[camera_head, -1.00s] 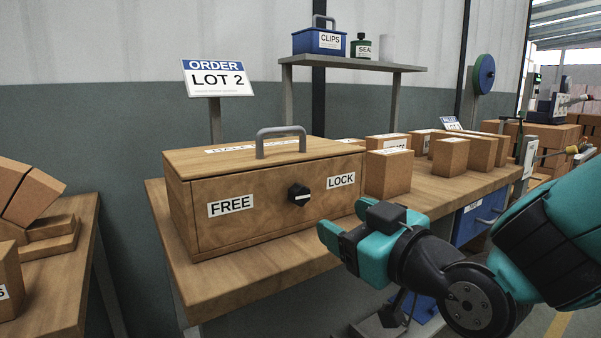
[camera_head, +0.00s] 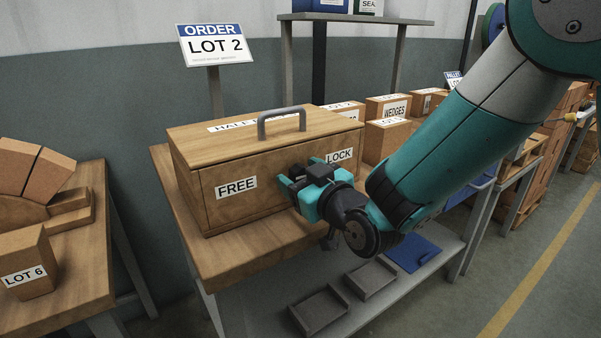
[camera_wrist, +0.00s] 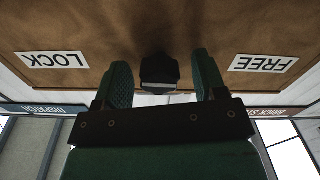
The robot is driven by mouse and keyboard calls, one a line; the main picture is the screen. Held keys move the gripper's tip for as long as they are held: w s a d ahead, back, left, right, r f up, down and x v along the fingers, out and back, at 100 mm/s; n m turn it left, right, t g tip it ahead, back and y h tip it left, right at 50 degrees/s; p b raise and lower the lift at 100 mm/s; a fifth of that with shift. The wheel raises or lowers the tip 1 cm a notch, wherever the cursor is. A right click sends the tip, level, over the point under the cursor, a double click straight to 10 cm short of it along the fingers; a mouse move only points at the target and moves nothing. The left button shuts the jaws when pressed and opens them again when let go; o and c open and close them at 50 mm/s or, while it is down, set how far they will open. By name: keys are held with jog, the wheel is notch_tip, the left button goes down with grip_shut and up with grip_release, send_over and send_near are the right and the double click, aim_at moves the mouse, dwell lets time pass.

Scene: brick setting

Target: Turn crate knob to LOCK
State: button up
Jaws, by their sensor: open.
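The wooden crate (camera_head: 235,187) stands on the bench with its lid shut and a grey handle (camera_head: 282,122) on top. Its front has a FREE label (camera_head: 236,187) on the left and a LOCK label (camera_head: 338,156) on the right. My gripper (camera_head: 299,174) is open in front of the crate's face, covering the knob in the head view. In the upside-down wrist view, the dark knob (camera_wrist: 160,71) sits between my two spread fingers, with a gap on each side. I cannot tell where its pointer aims.
The bench (camera_head: 225,258) has a lower shelf with grey trays (camera_head: 320,308). Boxes (camera_head: 388,107) stand right of the crate. An order sign (camera_head: 214,45) reading LOT 2 rises behind it. Another table (camera_head: 80,265) with a LOT 6 box (camera_head: 25,263) is at the left.

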jog(key=c, duration=0.9)
jog(key=shift+c, duration=0.2)
